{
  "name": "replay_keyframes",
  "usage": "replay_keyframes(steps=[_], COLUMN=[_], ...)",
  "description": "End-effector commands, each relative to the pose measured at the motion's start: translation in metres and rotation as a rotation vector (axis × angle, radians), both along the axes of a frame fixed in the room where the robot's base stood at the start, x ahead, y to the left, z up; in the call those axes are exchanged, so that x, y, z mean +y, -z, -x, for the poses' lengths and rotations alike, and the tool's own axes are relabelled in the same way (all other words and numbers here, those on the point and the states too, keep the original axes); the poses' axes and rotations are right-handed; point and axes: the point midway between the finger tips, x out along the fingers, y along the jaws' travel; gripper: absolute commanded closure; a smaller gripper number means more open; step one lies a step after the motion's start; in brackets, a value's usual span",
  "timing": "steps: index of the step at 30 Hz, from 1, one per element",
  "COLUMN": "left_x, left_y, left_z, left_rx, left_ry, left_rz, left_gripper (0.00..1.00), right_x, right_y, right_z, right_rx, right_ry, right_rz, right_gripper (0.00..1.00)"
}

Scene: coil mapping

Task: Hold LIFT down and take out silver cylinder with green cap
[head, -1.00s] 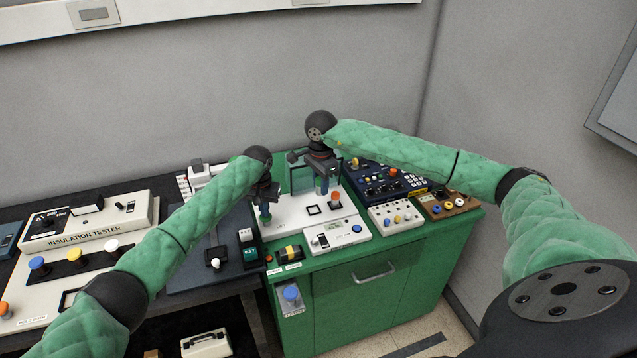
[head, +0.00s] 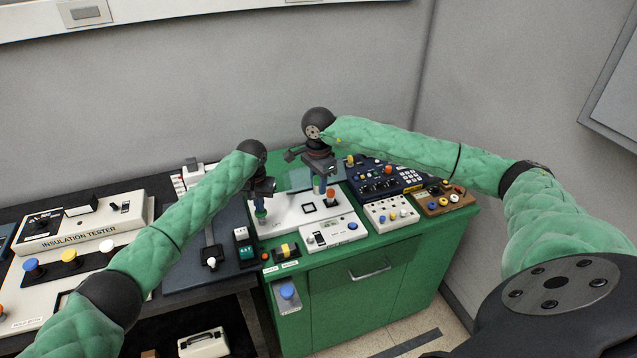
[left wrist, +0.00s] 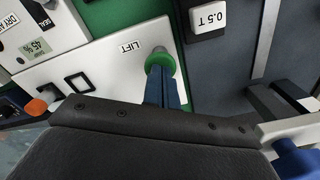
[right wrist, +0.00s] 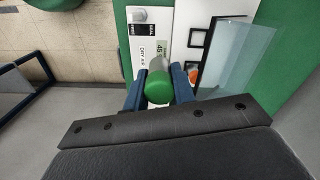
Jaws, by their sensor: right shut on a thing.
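The green LIFT button (left wrist: 160,62) is on the white panel beside the LIFT label in the left wrist view. My left gripper (left wrist: 162,80) has its fingers together, with their tips at the button; I cannot tell how far it is pressed. My left gripper also shows in the head view (head: 260,209). The silver cylinder with green cap (right wrist: 158,86) is between the fingers of my right gripper (right wrist: 160,82), which is shut on it. The silver body is mostly hidden behind the cap. In the head view my right gripper (head: 321,188) is over the white panel's back part.
A clear pane (right wrist: 238,55) stands close beside the right fingers. An orange knob (head: 331,194) is just right of them. A blue control box (head: 378,182) and a white knob box (head: 391,213) lie further right. A dark 0.5 T unit (head: 244,247) stands left.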

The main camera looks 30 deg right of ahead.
Motion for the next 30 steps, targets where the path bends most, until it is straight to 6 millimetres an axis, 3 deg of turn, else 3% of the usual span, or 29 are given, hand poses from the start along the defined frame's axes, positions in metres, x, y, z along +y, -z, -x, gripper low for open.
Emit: replay_keyframes(steps=[30], left_x=[0.0], left_y=[-0.057], left_z=[0.0], left_rx=[0.0], left_ry=[0.0], left_rz=[0.0], left_gripper=[1.0], right_x=[0.0], right_y=[0.0], right_z=[0.0], right_rx=[0.0], right_ry=[0.0], right_rz=[0.0], right_gripper=[0.97])
